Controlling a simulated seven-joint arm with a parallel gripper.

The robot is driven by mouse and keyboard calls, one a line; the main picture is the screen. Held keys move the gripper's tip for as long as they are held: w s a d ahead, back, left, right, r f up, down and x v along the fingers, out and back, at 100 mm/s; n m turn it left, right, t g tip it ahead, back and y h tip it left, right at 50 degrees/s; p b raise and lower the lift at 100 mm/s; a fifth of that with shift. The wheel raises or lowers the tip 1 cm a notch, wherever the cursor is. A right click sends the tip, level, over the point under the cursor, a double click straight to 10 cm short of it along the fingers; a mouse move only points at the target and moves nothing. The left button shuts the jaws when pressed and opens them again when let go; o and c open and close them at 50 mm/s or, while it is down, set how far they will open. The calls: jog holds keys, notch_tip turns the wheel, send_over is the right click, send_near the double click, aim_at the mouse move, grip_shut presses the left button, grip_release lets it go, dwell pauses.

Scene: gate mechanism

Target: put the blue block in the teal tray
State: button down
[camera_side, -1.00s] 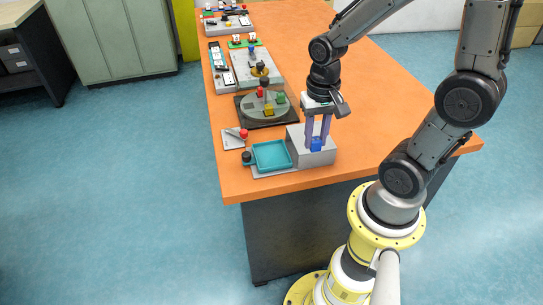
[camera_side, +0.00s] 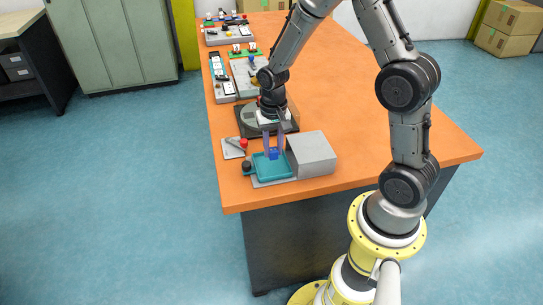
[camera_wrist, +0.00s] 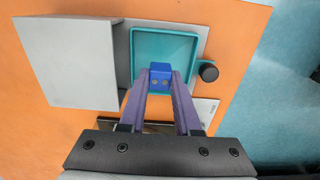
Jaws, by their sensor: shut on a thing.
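The blue block (camera_side: 273,153) is between the purple fingers of my gripper (camera_side: 274,150), which is shut on it. In the wrist view the block (camera_wrist: 160,73) sits at the fingertips (camera_wrist: 160,78), over the inside of the teal tray (camera_wrist: 192,47). In the side view the teal tray (camera_side: 277,172) is open-topped and lies beside a grey box, with the block at its back part. I cannot tell whether the block touches the tray floor.
The grey box (camera_side: 311,155) stands right of the tray. A black knob (camera_side: 247,165) is at the tray's left, and a red-knobbed lever (camera_side: 243,143) is behind that. A dark turntable base (camera_side: 247,124) and other mechanisms stand farther back. The orange table is clear to the right.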

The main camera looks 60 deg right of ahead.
aim_at(272, 157)
jog(key=shift+w+f, duration=0.2)
jog(key=shift+f, duration=0.05)
jog(key=shift+w+f, duration=0.1)
jog(key=shift+f, duration=1.6)
jog(key=shift+f, duration=0.1)
jog(key=c, duration=0.6)
grip_release()
